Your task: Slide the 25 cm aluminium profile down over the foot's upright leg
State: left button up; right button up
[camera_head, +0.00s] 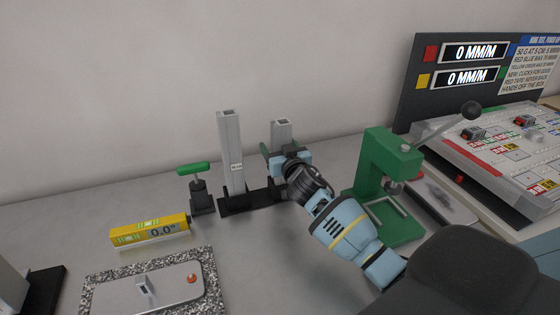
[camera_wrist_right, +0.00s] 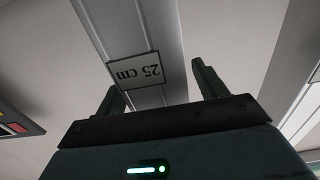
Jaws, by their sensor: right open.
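The 25 cm aluminium profile (camera_head: 282,129) stands upright in a black rack (camera_head: 238,203), partly hidden by my right gripper. In the right wrist view the profile (camera_wrist_right: 124,30), with its "25 cm" label, runs between the spread fingers. My right gripper (camera_head: 272,153) is open around it; contact cannot be told. A grey metal plate with a short upright stub (camera_head: 143,284), which looks like the foot and its leg, lies on a speckled granite slab (camera_head: 97,293) at the lower left. My left gripper is not in view.
A taller profile (camera_head: 230,140) stands left in the same rack. A green-handled clamp (camera_head: 201,192), a yellow digital level (camera_head: 150,230) and a green press (camera_head: 378,165) stand around. A control panel (camera_head: 480,65) is at right.

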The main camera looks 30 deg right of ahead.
jog(key=shift+w, duration=0.1)
jog(key=c, duration=1.2)
jog(key=shift+r, duration=0.15)
